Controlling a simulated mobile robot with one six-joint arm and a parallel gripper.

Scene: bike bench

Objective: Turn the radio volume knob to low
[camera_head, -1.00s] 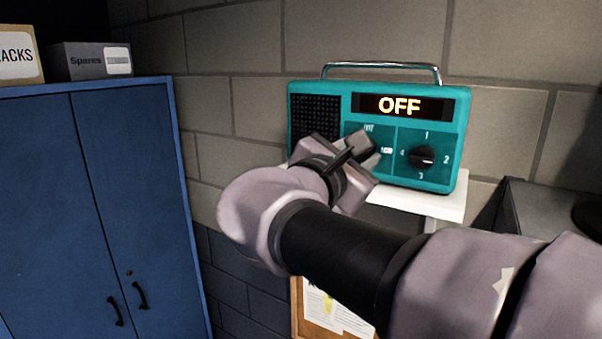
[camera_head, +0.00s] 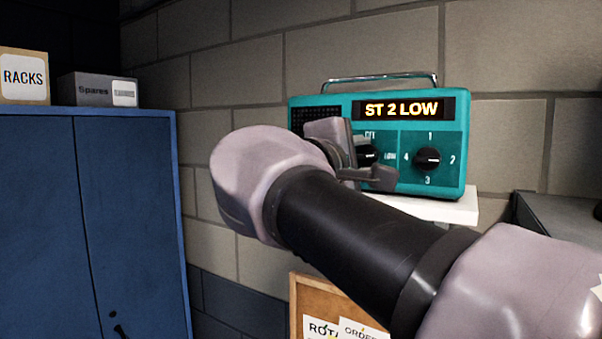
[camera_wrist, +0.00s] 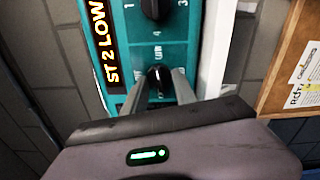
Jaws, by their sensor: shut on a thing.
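The teal radio (camera_head: 405,180) stands on a white shelf against the brick wall. Its display (camera_head: 401,109) reads "ST 2 LOW" and also shows in the wrist view (camera_wrist: 103,45). The black volume knob (camera_head: 368,154) sits left of the printed "LOW" mark. My gripper (camera_head: 360,155) is at the knob with one finger above it and one below. In the wrist view my two fingers are closed on the sides of the knob (camera_wrist: 159,76). The black station dial (camera_head: 428,159), numbered 1 to 4, is to the right of the knob and untouched.
A blue cabinet (camera_head: 85,210) stands at the left, with a racks box (camera_head: 24,76) and a spares box (camera_head: 97,90) on top. The shelf edge (camera_head: 450,210) lies under the radio. A cork board (camera_head: 303,300) hangs below. A grey surface is at far right.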

